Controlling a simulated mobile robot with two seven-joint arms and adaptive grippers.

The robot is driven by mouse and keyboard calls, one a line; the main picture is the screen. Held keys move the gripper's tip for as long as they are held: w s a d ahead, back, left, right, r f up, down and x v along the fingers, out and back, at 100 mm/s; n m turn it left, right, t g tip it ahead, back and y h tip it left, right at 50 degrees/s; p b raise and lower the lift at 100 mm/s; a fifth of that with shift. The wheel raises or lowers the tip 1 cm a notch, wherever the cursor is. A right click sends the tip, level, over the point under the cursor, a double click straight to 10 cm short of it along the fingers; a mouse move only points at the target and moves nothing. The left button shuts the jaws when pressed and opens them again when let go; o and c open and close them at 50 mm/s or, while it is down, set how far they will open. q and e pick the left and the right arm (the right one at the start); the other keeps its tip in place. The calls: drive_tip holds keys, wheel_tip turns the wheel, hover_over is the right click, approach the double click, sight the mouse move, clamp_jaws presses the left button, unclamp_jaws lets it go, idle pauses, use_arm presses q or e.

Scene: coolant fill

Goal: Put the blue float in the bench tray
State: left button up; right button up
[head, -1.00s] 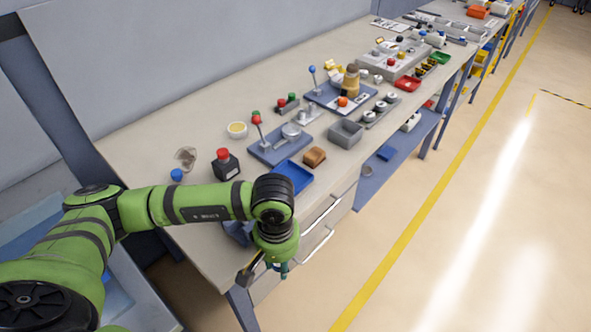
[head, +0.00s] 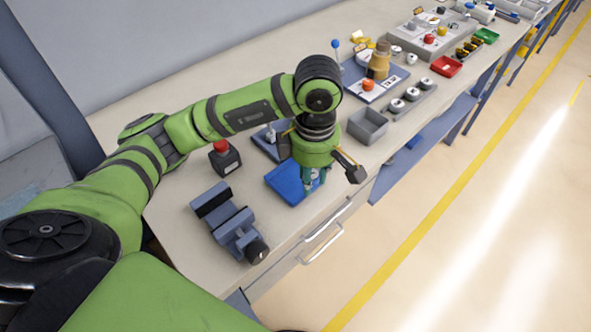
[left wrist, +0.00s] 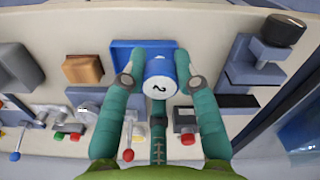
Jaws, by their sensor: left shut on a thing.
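The blue float (left wrist: 160,77), a blue cylinder with a white label marked with a dark 2, is between my left gripper's teal fingers in the left wrist view. My left gripper (left wrist: 159,82) is shut on it. In the head view my left gripper (head: 314,181) points down at the right part of the blue bench tray (head: 283,186), and the float is mostly hidden there. The tray also shows behind the float in the left wrist view (left wrist: 122,52). The float's height above the tray is hard to tell. My right gripper is not in view.
A grey-blue vise (head: 232,222) stands left of the tray, and a black box with a red button (head: 224,157) behind it. A brown block (left wrist: 83,69) lies beside the tray. A grey bin (head: 367,126) is to the right. The bench front has drawer handles (head: 322,243).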

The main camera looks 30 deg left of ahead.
use_arm(q)
drive_tip(key=p, duration=0.2)
hover_over(295, 181)
wheel_tip(295, 181, down, 4)
drive_tip(key=shift+f, duration=0.2)
wheel_tip(295, 181, down, 4)
drive_tip(key=shift+r+p, duration=0.15)
drive_tip(key=shift+p, duration=0.85)
drive_tip(key=shift+f, duration=0.2)
drive_tip(key=shift+f, duration=0.1)
drive_tip(key=shift+f+b, duration=0.15)
drive_tip(key=shift+b, duration=0.15)
drive_tip(key=o, duration=0.9)
